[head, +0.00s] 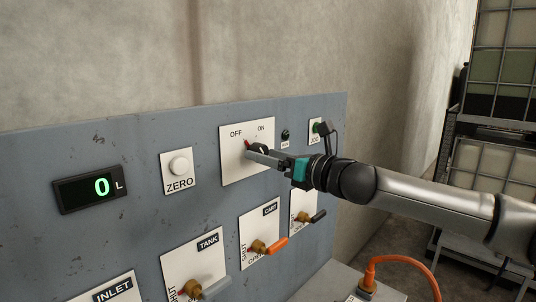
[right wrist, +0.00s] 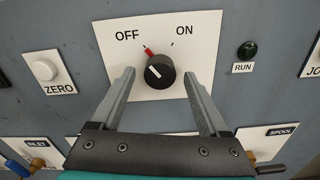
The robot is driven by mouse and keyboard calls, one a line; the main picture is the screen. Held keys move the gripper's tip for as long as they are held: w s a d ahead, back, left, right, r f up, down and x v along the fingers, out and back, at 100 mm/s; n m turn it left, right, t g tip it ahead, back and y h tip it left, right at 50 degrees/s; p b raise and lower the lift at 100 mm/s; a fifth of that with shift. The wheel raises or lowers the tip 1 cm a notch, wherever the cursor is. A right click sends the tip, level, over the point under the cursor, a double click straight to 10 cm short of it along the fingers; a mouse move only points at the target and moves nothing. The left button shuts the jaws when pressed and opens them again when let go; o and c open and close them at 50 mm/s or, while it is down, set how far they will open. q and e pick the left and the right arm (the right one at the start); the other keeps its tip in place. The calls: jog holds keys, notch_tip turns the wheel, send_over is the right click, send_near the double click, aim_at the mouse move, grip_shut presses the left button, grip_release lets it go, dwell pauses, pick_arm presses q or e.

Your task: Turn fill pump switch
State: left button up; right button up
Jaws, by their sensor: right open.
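The fill pump switch is a black round knob (right wrist: 160,73) on a white plate marked OFF and ON. It also shows in the head view (head: 261,147), partly hidden by my gripper. Its red pointer and white line lean up-left, toward OFF. My right gripper (head: 254,151) is at the switch plate. In the right wrist view the gripper (right wrist: 158,68) is open, with one finger on each side of the knob. Gaps show between the fingers and the knob, so it does not look gripped. My left gripper is not in view.
The blue-grey panel (head: 120,150) carries a display (head: 90,188) reading 0 L, a ZERO button (head: 179,166) and a dark green RUN lamp (right wrist: 247,50). Several valve handles stick out below, including an orange one (head: 276,247). An orange hose (head: 405,260) rises at lower right.

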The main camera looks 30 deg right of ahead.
grip_shut()
dwell(0.6)
